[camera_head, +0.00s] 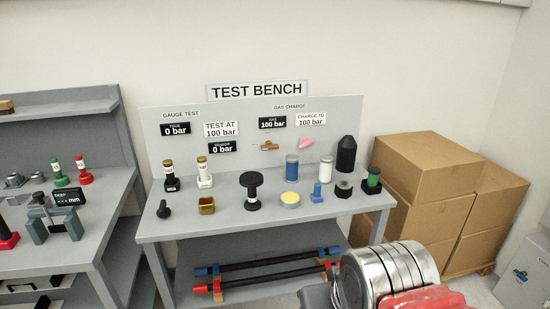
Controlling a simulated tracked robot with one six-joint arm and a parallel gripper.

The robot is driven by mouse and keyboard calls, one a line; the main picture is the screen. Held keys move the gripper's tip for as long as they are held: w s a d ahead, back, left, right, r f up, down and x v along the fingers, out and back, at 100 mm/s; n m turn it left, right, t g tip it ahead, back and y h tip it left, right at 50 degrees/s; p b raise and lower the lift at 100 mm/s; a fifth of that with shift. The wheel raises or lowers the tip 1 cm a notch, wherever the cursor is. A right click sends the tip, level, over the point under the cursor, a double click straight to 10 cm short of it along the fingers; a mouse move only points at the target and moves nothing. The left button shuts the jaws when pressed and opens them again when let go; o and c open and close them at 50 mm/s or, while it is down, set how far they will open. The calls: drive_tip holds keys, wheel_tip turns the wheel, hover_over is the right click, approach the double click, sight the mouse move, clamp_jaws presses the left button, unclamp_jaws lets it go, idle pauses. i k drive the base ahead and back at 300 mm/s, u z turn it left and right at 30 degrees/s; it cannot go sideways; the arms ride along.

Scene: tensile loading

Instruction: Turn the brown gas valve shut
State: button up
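The brown gas valve (269,146) is a small brown handle on the upright grey panel of the test bench, under the "GAS CHARGE" heading. Its handle looks roughly level, but it is too small to tell its exact setting. Above it a black gas readout (272,123) shows 100 bar, and a white sign (311,119) says "CHARGE TO 100 bar". A pink piece (306,141) is on the panel just right of the valve. Silver and red parts of what looks like my arm show at the lower right, well below the valve. My gripper is not in view.
The bench top (225,222) holds several items below the valve, including a blue-grey cylinder (292,169), a white bottle (326,171) and a tall black cylinder (346,155). Cardboard boxes (425,175) stand at right. Another bench (103,205) stands at left.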

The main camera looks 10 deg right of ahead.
sight(268, 146)
drive_tip(key=k, duration=0.1)
drive_tip(key=u, duration=0.55)
drive_tip(key=i, duration=1.5)
